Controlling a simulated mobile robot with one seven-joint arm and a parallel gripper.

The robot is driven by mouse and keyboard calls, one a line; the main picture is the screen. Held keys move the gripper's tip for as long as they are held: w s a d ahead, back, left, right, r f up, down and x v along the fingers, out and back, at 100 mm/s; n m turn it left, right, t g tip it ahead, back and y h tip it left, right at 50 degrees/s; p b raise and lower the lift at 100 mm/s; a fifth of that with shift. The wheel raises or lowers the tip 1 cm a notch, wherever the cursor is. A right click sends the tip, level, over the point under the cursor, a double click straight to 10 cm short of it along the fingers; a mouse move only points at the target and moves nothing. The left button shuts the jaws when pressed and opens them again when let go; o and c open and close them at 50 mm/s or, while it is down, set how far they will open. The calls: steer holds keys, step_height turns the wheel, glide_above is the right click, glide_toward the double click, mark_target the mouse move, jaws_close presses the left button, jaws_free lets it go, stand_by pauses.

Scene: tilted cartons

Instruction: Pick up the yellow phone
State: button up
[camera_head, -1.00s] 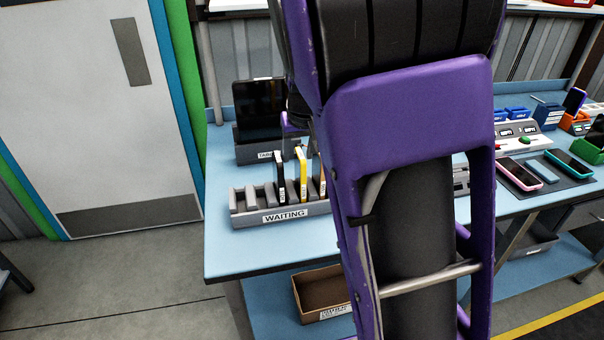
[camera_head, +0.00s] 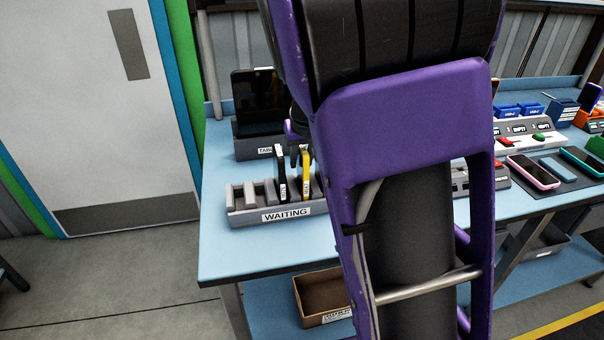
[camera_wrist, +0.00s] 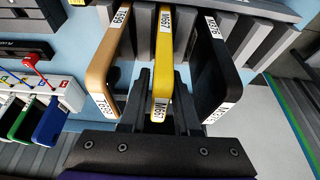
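The yellow phone (camera_head: 306,176) stands upright in the grey WAITING rack (camera_head: 240,216), beside a black phone (camera_head: 281,172) on its left. In the wrist view the yellow phone (camera_wrist: 162,68) is in the middle, with a tan-edged phone (camera_wrist: 106,62) to its left and the black phone (camera_wrist: 220,75) to its right. My gripper (camera_wrist: 161,100) is open, with one dark finger on each side of the yellow phone's near end. The fingers reach into the gaps between the phones; I cannot tell whether they touch it. My arm hides the rack's right end in the head view.
A black tablet (camera_head: 259,97) stands in a holder behind the rack. At right on the blue table (camera_head: 240,255) are a pink-edged phone (camera_head: 533,171) and a teal-edged phone (camera_head: 583,161). An open cardboard box (camera_head: 322,297) sits on the shelf below.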

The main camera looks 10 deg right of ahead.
jaws_close()
step_height(320, 180, up, 10)
steer(key=shift+r+p, duration=0.1)
steer(key=shift+p, duration=0.9)
steer(key=shift+r+p, duration=0.65)
steer(key=shift+r+p, duration=0.7)
steer(key=shift+r, duration=0.75)
